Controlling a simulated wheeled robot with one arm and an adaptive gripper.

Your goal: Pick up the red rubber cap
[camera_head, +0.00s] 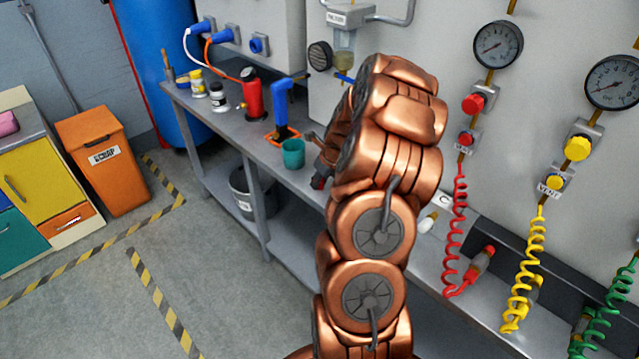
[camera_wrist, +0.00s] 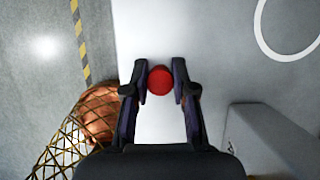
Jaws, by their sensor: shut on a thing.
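The red rubber cap (camera_wrist: 160,80) is a small round red disc in the wrist view, between the fingertips of my gripper (camera_wrist: 161,84). The two dark fingers are shut on it from left and right. A pale grey surface (camera_wrist: 163,25) shows behind the cap; I cannot tell whether the cap touches it. In the head view my gripper (camera_head: 320,178) shows only in part, at the left of my copper arm, above the grey workbench (camera_head: 236,131). The arm hides the rest of it, and I cannot make out the cap there.
Gauges (camera_head: 497,45) and coiled red (camera_head: 456,235) and yellow hoses (camera_head: 526,270) line the wall at right. A bucket (camera_head: 242,190) stands below the bench.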

